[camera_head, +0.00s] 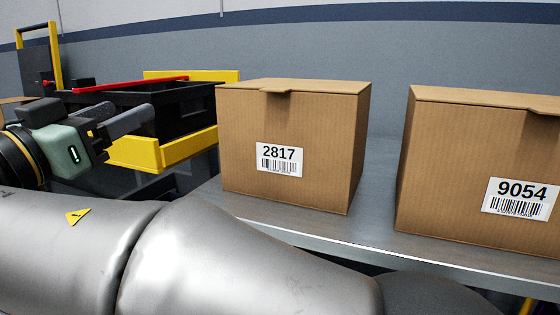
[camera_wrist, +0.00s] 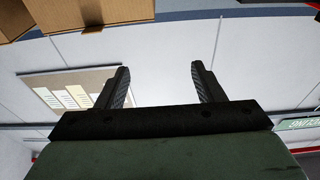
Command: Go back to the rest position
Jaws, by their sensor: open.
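My gripper (camera_head: 118,117) is at the left of the head view, pointing right, in front of a black bin with yellow edges. In the wrist view my gripper (camera_wrist: 160,85) shows its two dark fingers spread wide apart with nothing between them. Behind the fingers are a pale wall and ceiling-like panels. My silver arm crosses the bottom of the head view.
A cardboard box labelled 2817 (camera_head: 290,150) and a box labelled 9054 (camera_head: 470,170) stand on a grey metal shelf (camera_head: 375,235). A black bin (camera_head: 185,112) on a yellow-edged cart is behind my gripper. A board (camera_wrist: 70,92) hangs on the wall.

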